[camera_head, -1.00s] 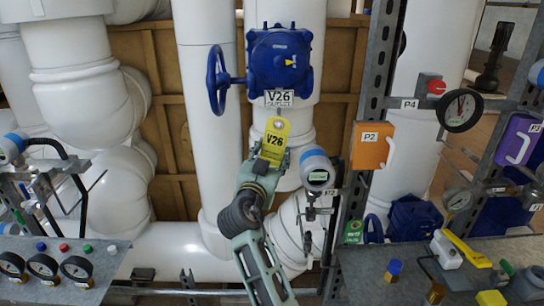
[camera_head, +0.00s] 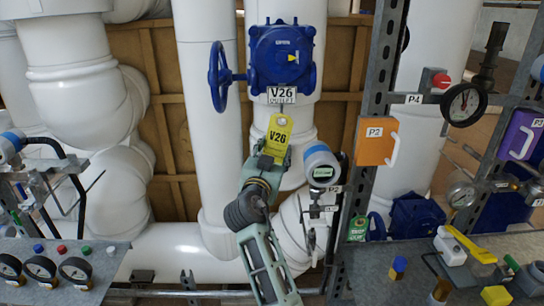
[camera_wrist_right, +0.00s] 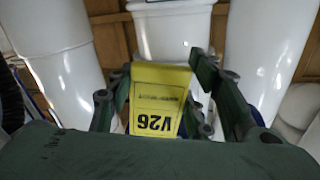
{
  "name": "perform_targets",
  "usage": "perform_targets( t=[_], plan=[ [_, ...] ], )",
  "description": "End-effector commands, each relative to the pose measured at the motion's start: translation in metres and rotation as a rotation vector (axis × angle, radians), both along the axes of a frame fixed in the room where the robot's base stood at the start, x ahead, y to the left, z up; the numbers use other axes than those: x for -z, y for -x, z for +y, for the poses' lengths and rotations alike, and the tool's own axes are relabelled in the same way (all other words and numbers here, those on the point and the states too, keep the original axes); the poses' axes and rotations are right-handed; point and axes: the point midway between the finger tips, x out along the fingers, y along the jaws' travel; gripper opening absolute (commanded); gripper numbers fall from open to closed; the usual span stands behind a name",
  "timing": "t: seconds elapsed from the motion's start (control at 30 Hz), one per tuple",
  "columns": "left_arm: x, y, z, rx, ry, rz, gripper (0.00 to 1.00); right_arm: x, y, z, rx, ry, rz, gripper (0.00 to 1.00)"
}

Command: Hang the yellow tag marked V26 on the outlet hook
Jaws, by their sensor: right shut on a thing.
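The yellow tag marked V26 (camera_head: 279,133) is in my right gripper (camera_head: 268,160), which is shut on its lower part. The tag is upright, slightly tilted, with its holed end up; it also shows in the right wrist view (camera_wrist_right: 157,98), with its marking upside down. Above it is the white V26 outlet label (camera_head: 282,95) under the blue valve (camera_head: 283,58). The tag's top is just below this label. The hook is too small to make out clearly, and I cannot tell whether the tag touches it. My left gripper is not in view.
A round gauge with a blue rim (camera_head: 321,165) is close to the right of my right gripper. A metal post (camera_head: 378,75) carries an orange P2 box (camera_head: 375,141). White pipes (camera_head: 210,130) stand behind. Panels with gauges and valves are at lower left and right.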

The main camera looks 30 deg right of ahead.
Motion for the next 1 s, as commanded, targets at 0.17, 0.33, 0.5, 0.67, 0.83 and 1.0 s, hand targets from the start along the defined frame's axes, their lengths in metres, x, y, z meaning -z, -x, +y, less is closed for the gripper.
perform_targets(
  t=[0.17,0.33,0.5,0.67,0.83,1.0],
  plan=[
    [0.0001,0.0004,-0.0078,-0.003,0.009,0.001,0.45,-0.0003,0.0000,0.0000,0.000,0.000,0.000,0.33],
    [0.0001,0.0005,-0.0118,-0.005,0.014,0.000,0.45,-0.0003,0.0000,0.0000,0.000,0.001,-0.001,0.33],
    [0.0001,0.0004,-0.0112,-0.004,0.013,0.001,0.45,-0.0003,0.0000,0.0001,0.000,0.000,0.000,0.58],
    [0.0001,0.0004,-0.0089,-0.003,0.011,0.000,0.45,-0.0002,0.0000,0.0001,0.000,0.000,0.000,0.69],
    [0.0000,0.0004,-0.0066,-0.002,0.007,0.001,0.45,-0.0002,0.0000,0.0001,0.000,0.000,0.000,0.69],
    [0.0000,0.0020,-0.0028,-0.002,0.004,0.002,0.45,-0.0054,-0.0001,0.0002,0.000,-0.001,-0.002,0.69]
  ],
)
